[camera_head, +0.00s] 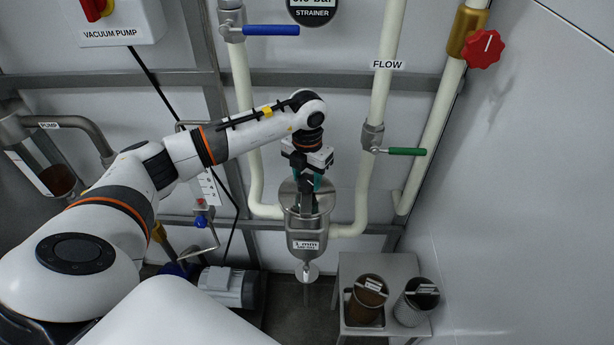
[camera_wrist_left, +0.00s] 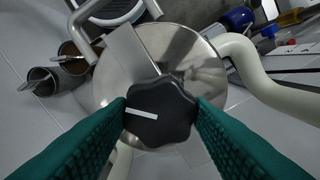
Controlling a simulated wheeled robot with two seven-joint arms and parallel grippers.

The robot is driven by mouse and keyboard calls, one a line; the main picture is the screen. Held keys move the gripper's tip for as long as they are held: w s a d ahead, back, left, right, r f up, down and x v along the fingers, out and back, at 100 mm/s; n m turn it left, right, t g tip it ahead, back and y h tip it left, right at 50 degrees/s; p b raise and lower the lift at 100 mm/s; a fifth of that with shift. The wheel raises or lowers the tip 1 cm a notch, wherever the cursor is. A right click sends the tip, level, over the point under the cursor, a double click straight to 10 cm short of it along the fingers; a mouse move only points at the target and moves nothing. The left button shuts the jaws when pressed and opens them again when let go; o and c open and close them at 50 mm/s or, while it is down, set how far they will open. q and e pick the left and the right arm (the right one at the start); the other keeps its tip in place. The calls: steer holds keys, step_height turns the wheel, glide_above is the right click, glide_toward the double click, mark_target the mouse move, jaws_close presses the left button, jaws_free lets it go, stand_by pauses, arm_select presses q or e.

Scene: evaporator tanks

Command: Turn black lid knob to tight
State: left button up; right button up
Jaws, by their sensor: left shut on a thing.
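The black lid knob (camera_wrist_left: 160,112) sits on the round steel lid (camera_wrist_left: 200,60) and has a white pointer line aimed left in the left wrist view. My left gripper (camera_wrist_left: 160,118) is shut on the knob, with a green finger on each side of it. In the head view my left gripper (camera_head: 308,196) reaches down over the steel strainer housing (camera_head: 305,228) and hides the knob there. A label sits on the housing's front; a marking for tight cannot be made out. My right gripper is not in view.
Pale pipes (camera_head: 250,140) rise beside the strainer. A blue valve handle (camera_head: 270,30), a green valve handle (camera_head: 405,151) and a red knob (camera_head: 484,48) are around it. A grey stool (camera_head: 392,268) with two mesh baskets (camera_head: 366,298) stands at lower right.

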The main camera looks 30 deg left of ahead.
arm_select(q)
steer(key=m+b, duration=0.3)
steer(key=m, duration=0.1)
steer(key=shift+w+f+b, duration=0.1)
steer(key=shift+b, duration=0.25)
steer(key=m+b, duration=0.2)
steer(key=m, duration=0.1)
steer(key=shift+m, duration=0.4)
steer(key=shift+m+b, duration=0.3)
steer(key=shift+m, duration=0.1)
steer(key=shift+r, duration=0.2)
steer(key=o, duration=1)
steer(key=shift+r, duration=0.1)
